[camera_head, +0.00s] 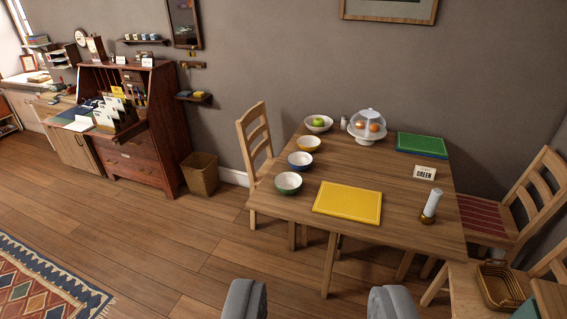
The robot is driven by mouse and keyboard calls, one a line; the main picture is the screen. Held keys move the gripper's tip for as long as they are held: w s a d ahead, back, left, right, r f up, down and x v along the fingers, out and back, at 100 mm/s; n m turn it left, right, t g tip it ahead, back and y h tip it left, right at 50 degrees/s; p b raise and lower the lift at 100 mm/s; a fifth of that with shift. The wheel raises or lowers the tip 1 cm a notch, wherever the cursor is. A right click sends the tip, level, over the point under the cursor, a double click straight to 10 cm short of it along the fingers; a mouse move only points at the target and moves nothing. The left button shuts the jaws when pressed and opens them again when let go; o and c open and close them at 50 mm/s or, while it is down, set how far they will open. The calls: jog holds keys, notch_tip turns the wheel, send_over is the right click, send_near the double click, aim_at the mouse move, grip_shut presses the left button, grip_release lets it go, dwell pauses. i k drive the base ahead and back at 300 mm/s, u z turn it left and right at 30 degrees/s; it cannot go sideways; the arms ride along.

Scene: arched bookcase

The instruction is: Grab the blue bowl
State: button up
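The blue bowl (300,162) stands upright on the wooden table (400,215), near its left edge. It has a blue outside and a pale inside, and looks empty. A green bowl (288,184) stands just in front of it and a yellow bowl (308,144) just behind it. My gripper (317,305) shows at the bottom of the picture as two grey fingers spread wide apart. It is open, with nothing between the fingers, and well short of the table and the bowl.
A yellow board (348,202) lies right of the bowls. A white bowl with green fruit (318,123) and a glass-domed stand (367,127) are farther back. A chair (255,142) stands at the table's left side. Open floor lies left.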

aim_at(299, 161)
jog(key=u, duration=0.2)
jog(key=i, duration=1.4)
jog(key=u, duration=0.3)
jog(key=i, duration=1.8)
